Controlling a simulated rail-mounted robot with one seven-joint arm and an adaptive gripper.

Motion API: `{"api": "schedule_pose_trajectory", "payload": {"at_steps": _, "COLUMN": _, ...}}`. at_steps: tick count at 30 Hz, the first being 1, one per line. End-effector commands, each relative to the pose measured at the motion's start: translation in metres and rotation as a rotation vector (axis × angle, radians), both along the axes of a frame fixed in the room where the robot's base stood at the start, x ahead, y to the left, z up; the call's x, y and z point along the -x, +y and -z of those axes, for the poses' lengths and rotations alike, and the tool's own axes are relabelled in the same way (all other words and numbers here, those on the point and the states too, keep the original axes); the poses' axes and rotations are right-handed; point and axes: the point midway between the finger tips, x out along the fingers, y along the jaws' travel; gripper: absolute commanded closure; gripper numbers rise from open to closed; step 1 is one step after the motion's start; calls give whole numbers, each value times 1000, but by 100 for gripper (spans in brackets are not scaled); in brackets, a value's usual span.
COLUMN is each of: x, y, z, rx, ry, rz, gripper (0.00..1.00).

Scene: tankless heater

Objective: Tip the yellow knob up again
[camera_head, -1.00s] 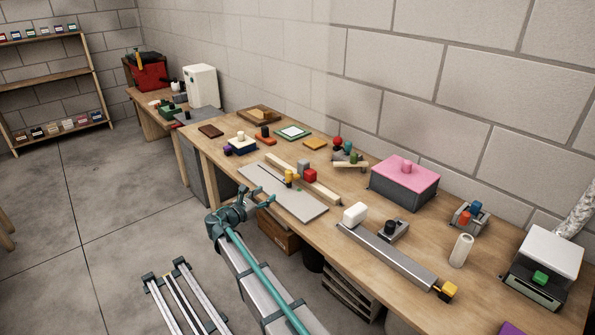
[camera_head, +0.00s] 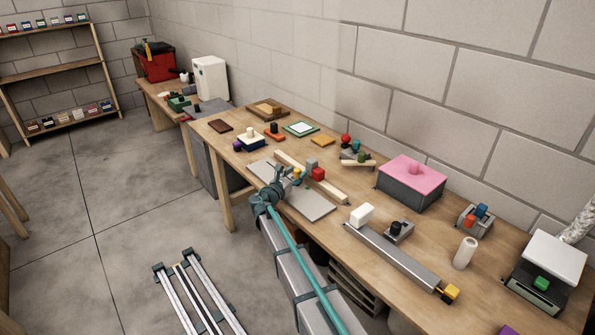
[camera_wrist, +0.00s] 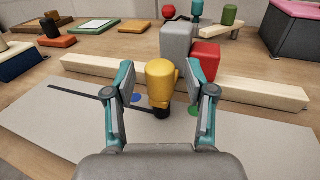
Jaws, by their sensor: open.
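The yellow knob (camera_wrist: 160,82) stands over a pale grey plate (camera_wrist: 255,150), against a wooden bar. In the wrist view it shows between my two fingers, with a visible gap on each side. A thin black rod (camera_wrist: 95,97) runs left from near its foot. In the head view the knob (camera_head: 297,172) shows just past my gripper (camera_head: 284,178), partly hidden by it. My gripper is open and holds nothing. I cannot tell whether the fingertips reach fully around the knob.
A wooden bar (camera_wrist: 260,92) lies behind the knob. A grey block (camera_wrist: 177,45) and a red block (camera_wrist: 206,60) stand close behind it to the right. A long grey rail (camera_head: 400,263) with another yellow block (camera_head: 451,291) lies farther right. The plate's front is mostly clear.

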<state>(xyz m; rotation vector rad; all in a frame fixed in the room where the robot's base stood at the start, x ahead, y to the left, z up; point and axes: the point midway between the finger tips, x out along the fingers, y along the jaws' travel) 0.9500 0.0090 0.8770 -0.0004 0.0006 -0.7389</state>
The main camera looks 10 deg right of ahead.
Motion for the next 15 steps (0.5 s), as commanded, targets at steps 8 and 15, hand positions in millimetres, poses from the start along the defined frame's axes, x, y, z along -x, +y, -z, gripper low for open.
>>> {"api": "schedule_pose_trajectory", "payload": {"at_steps": 8, "x": -10, "y": -9, "z": 0, "rx": 0, "ry": 0, "rz": 0, "gripper": 45}}
{"api": "schedule_pose_trajectory", "payload": {"at_steps": 15, "x": -9, "y": -9, "z": 0, "rx": -1, "ry": -1, "rz": 0, "gripper": 52}}
